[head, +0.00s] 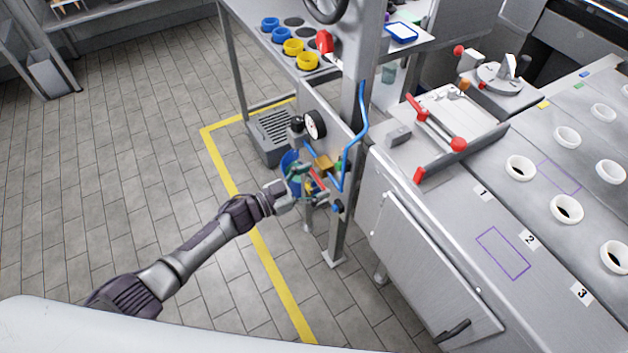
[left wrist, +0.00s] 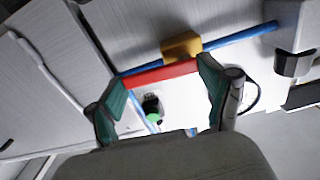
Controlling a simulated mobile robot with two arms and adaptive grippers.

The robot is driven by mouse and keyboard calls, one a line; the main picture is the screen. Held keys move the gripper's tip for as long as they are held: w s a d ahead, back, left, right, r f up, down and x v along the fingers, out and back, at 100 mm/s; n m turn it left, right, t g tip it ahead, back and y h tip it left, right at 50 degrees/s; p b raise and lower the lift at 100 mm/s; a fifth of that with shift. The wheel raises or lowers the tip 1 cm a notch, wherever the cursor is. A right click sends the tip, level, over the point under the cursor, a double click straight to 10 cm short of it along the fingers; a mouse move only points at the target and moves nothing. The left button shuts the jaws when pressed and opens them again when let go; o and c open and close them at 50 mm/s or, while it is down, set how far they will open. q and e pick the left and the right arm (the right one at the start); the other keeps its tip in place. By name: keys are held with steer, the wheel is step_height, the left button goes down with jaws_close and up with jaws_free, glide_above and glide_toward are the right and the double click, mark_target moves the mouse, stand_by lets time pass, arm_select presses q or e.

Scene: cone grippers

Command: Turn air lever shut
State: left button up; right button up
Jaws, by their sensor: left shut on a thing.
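The air lever (left wrist: 160,74) is a red bar at a brass-yellow valve block (left wrist: 181,46) on a blue air pipe (left wrist: 240,36). In the left wrist view the bar lies roughly along the pipe, at a slight angle to it. My left gripper (left wrist: 160,92) has its green-padded fingers at the two ends of the red bar and is shut on it. In the head view the left gripper (head: 304,182) is at the post, just below the valve block (head: 323,162); it partly hides the lever (head: 316,181). My right gripper is not in view.
A round gauge (head: 315,124) and a curved blue hose (head: 357,130) are close above the valve. A metal post (head: 342,240) stands beside it. A steel bench (head: 440,235) is to the right. Open tiled floor (head: 130,140) lies left of the yellow line.

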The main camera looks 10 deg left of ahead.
arm_select(q)
steer(key=shift+w+a+f+m+b, duration=0.1)
steer(key=shift+f+m+b, duration=0.2)
steer(key=shift+m+b, duration=0.55)
steer(key=shift+d+f+m+b, duration=0.1)
steer(key=shift+f+m+b, duration=0.25)
steer(key=shift+m, duration=0.85)
steer(key=shift+w+a+f+m+b, duration=0.1)
steer(key=shift+f+m+b, duration=0.1)
steer(key=shift+m+b, duration=0.65)
steer(key=shift+m, duration=0.3)
steer(key=o, duration=1)
steer(key=shift+o, duration=0.2)
steer(key=shift+s+a, duration=0.1)
steer(key=shift+a, duration=0.05)
steer(key=v, duration=1.1)
steer(key=shift+s+a, duration=0.25)
steer(key=shift+a, duration=0.05)
